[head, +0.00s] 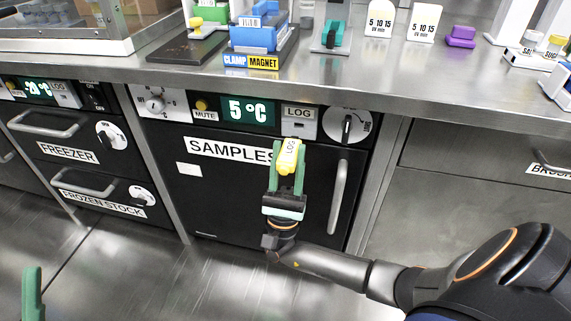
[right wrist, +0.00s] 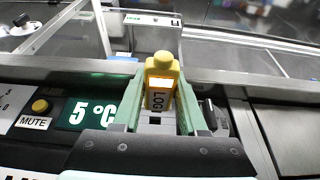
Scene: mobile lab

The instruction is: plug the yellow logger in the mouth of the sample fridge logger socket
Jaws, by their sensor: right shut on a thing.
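The yellow logger (head: 289,157), marked LOG, is held upright in my right gripper (head: 287,174), between its green fingers. It stands in front of the sample fridge's black door, just below the fridge's grey LOG socket panel (head: 299,122) in the head view. That panel is right of the 5 °C display (head: 247,111). In the right wrist view the logger (right wrist: 161,82) sits between the fingers, with a grey part and a dark slot below it. I cannot tell whether logger and socket touch. A green finger of my left gripper (head: 32,292) shows at the lower left; its opening is unclear.
The fridge door handle (head: 338,196) and a round knob (head: 347,125) are right of the logger. The steel counter (head: 400,95) overhangs above, with racks and blocks on it. Freezer drawers with handles (head: 45,125) are at left. The floor in front is clear.

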